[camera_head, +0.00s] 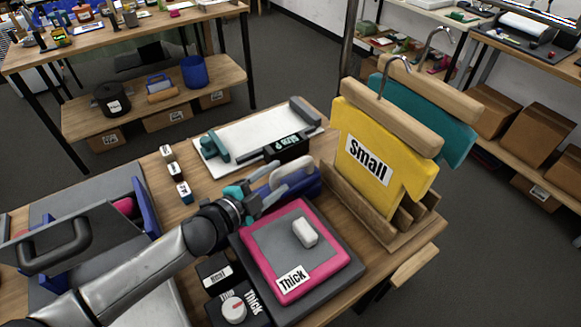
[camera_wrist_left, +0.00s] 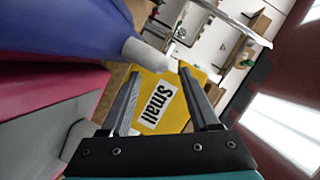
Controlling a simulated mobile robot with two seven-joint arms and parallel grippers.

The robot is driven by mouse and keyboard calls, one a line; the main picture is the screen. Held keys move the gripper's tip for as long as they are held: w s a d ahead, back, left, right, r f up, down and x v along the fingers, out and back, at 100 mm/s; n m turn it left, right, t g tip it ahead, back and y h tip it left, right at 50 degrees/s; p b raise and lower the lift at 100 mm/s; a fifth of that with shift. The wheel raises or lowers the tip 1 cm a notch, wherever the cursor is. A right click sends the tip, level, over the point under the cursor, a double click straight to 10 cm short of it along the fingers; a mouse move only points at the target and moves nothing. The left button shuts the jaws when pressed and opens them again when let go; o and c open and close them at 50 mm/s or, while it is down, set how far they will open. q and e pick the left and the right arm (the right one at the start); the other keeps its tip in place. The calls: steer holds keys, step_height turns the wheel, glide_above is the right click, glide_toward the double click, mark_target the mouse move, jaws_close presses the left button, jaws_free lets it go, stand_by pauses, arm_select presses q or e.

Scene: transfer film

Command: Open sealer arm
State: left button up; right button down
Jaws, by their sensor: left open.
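A blue bar with a rounded pale grey grip (camera_head: 294,174) lies low behind the pink pad; it looks like the sealer arm. In the left wrist view the blue bar (camera_wrist_left: 60,30) crosses the upper left, its pale grip (camera_wrist_left: 148,56) just beyond one finger. The pink-edged pad (camera_head: 262,250), labelled Thick, lies on a dark base with a white block on it. My left gripper (camera_head: 272,198) is open beside the bar, above the pad's back left corner. Nothing shows held between its fingers (camera_wrist_left: 163,88). My right gripper is out of view.
A white tray-like device with a black display (camera_head: 286,148) stands behind.

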mark_target(290, 168)
arm_select(q)
steer(key=shift+b+x, duration=0.3)
steer(key=shift+x, duration=2.75)
jaws_close()
